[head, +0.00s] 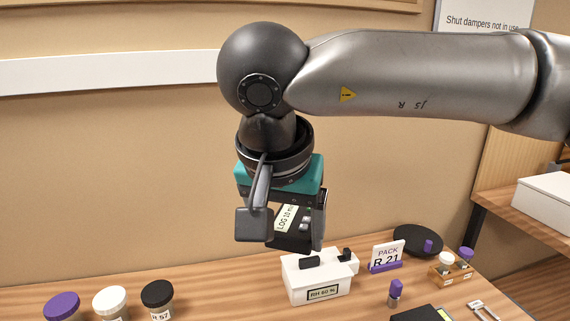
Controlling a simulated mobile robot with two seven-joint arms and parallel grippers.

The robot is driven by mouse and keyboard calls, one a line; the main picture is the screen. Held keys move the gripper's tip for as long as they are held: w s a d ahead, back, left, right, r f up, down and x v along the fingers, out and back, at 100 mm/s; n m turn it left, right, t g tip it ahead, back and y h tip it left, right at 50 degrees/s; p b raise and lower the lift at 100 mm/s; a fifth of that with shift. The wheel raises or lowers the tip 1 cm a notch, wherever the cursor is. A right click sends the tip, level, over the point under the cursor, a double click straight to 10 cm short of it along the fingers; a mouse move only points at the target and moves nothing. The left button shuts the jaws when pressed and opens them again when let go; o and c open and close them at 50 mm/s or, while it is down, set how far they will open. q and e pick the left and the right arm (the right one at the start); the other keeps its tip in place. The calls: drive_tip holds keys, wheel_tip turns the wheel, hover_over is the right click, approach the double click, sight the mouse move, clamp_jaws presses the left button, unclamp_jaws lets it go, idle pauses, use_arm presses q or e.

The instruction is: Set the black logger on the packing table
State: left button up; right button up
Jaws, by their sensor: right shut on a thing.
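My right gripper (282,224) hangs down from the arm at the middle of the head view, below a teal band. It is shut on the black logger (291,240), which carries a white label reading "LOG 10" and small grey buttons. The fingers hide part of the logger. It is held in the air above a wooden table (225,288), which has a "PACK R 21" sign (387,256) standing on it. My left gripper is not in view.
Purple-, white- and black-lidded jars (110,302) stand left. A black disc (418,240), vial rack (450,269) and purple-topped vial (395,292) are right. Bare wood shows between jars and white box.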

drive_tip(key=d+f, duration=0.2)
drive_tip(key=d, duration=0.6)
drive_tip(key=d+f, duration=0.2)
drive_tip(key=d, duration=0.5)
drive_tip(key=shift+d+f, duration=0.3)
drive_tip(key=shift+d, duration=0.05)
